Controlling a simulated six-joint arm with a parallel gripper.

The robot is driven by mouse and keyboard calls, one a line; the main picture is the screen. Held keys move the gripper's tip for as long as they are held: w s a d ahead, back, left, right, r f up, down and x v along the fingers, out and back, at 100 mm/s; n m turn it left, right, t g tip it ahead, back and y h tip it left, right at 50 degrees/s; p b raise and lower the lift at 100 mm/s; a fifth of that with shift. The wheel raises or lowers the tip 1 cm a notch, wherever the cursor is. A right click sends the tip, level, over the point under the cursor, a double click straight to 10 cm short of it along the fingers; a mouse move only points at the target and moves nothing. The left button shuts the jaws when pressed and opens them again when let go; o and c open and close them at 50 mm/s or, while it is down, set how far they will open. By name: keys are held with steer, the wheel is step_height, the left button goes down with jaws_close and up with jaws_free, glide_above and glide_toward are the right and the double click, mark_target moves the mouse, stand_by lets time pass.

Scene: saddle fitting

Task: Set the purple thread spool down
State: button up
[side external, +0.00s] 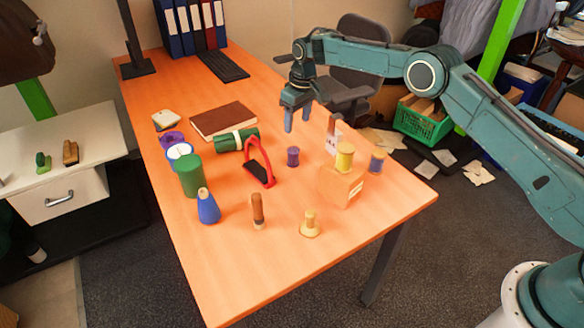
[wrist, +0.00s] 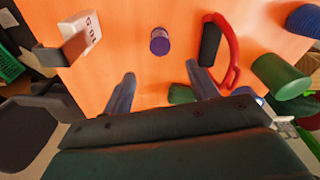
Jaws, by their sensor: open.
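The purple thread spool (side external: 293,157) stands upright on the orange table, right of the red-framed object. In the wrist view the spool (wrist: 160,41) shows ahead of the fingertips, roughly midway between their lines. My gripper (side external: 297,122) is open and empty, raised above the table and a little behind the spool in the side view. Its two spread fingers also show in the wrist view (wrist: 160,72). Neither finger touches the spool.
A wooden block (side external: 338,187) bearing a yellow spool (side external: 345,157) stands to the right, with a white labelled box (wrist: 79,39) near it. The red-framed object (side external: 259,165) and a green cylinder (side external: 190,176) are to the left.

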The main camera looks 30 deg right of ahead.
steer(key=s+d+r+t, duration=0.1)
steer(key=s+r, duration=0.3)
steer(key=r, duration=0.4)
steer(key=s+d+r, duration=0.1)
steer(key=s+r, duration=0.3)
steer(key=r, duration=0.4)
steer(key=s+d+r+m+t, duration=0.1)
steer(key=s+d+r+m, duration=0.15)
steer(key=s+r, duration=0.9)
steer(key=s+d+f+t, duration=0.1)
steer(key=s+f, duration=0.1)
steer(key=s, duration=1.3)
steer(key=s+d+f+t, duration=0.1)
steer(key=s+d+f, duration=0.1)
steer(key=s, duration=1.3)
steer(key=shift+f+m, duration=0.45)
steer(key=shift+f, duration=0.4)
